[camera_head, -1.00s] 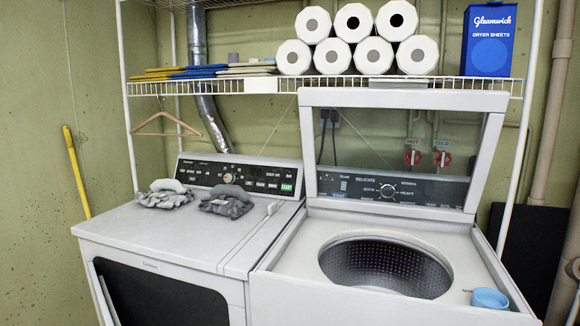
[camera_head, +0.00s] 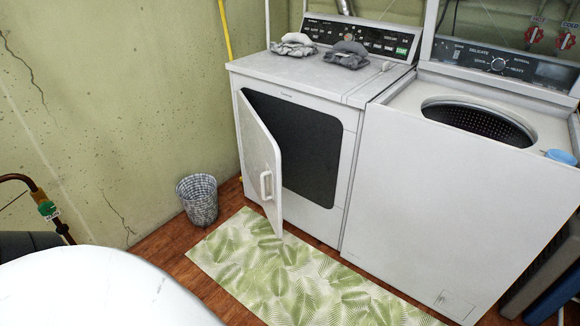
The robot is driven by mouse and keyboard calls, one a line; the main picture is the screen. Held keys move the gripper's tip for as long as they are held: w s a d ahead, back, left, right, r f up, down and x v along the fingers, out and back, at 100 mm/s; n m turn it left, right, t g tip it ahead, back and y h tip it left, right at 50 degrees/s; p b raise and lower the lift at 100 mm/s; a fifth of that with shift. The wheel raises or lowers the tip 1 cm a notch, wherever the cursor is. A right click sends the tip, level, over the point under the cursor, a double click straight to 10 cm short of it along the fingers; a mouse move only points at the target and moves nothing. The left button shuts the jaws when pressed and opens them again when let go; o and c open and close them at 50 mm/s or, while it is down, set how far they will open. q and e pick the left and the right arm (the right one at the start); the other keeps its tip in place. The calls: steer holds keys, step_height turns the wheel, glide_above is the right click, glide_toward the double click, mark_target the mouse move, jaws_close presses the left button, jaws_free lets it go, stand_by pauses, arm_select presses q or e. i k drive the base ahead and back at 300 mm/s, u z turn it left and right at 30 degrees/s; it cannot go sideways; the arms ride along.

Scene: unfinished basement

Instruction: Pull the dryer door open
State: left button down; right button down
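The white dryer (camera_head: 342,182) stands against the back wall, left of the washer. Its door (camera_head: 258,158) is hinged at the left and stands partly open, swung out toward me. A white handle (camera_head: 266,185) is on the door's outer face near its free edge. The dark dryer opening (camera_head: 300,150) shows to the right of the door. Neither of my grippers is in view.
The washer (camera_head: 440,200) stands right of the dryer with its lid up. A leaf-patterned rug (camera_head: 285,280) lies in front of the dryer. A wicker basket (camera_head: 198,202) stands on the wood floor by the left wall. A white rounded surface (camera_head: 95,290) fills the lower left. Grey cloths (camera_head: 346,54) lie on the dryer top.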

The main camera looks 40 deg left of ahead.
mark_target(262, 155)
steer(key=u, duration=1.35)
steer(key=i, duration=0.7)
steer(key=u, duration=0.35)
steer(key=k, duration=0.5)
steer(key=z, duration=0.15)
steer(key=i, duration=1.1)
steer(key=u, duration=0.4)
